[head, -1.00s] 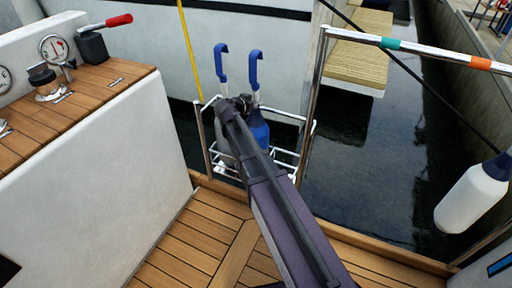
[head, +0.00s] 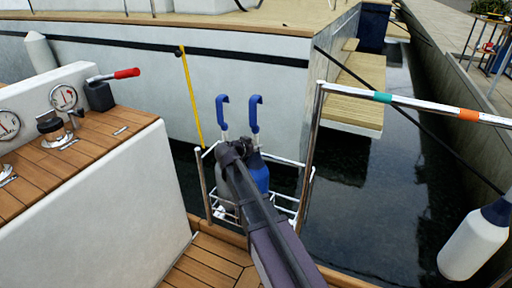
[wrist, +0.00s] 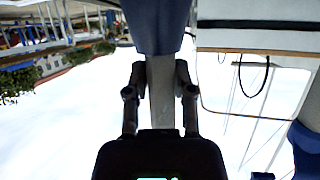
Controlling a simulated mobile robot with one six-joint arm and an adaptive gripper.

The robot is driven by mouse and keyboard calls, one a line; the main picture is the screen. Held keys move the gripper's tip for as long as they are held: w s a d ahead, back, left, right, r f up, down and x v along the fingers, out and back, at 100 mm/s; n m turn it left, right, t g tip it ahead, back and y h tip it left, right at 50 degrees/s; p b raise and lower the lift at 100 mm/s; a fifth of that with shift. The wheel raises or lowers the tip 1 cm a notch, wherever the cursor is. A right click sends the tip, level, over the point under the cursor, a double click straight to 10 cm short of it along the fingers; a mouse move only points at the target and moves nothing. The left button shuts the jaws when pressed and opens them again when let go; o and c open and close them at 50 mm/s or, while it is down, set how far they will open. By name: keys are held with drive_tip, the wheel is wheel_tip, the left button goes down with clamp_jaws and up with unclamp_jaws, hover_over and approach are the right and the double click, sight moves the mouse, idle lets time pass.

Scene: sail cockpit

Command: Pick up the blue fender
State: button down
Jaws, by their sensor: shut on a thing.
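The blue fender (head: 261,176) stands in a white metal rack (head: 294,197) at the deck edge, partly hidden behind my arm in the head view. A blue hook (head: 254,113) rises above it on a pale strap. My gripper (head: 253,150) is shut on that strap just above the fender's body. In the wrist view, my gripper (wrist: 160,97) has one finger on each side of the pale strap (wrist: 161,100), with the blue body (wrist: 155,25) beyond. How far the fender sits inside the rack is hidden.
A grey-white fender (head: 224,194) with its own blue hook (head: 222,112) stands close on the left. A steel rail post (head: 312,150) rises close on the right. A white console (head: 110,210) is at left, and a white fender (head: 474,245) hangs at right.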

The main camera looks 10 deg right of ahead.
sight(255, 128)
drive_tip(key=shift+r+p, duration=3.45)
drive_tip(key=shift+r, duration=0.55)
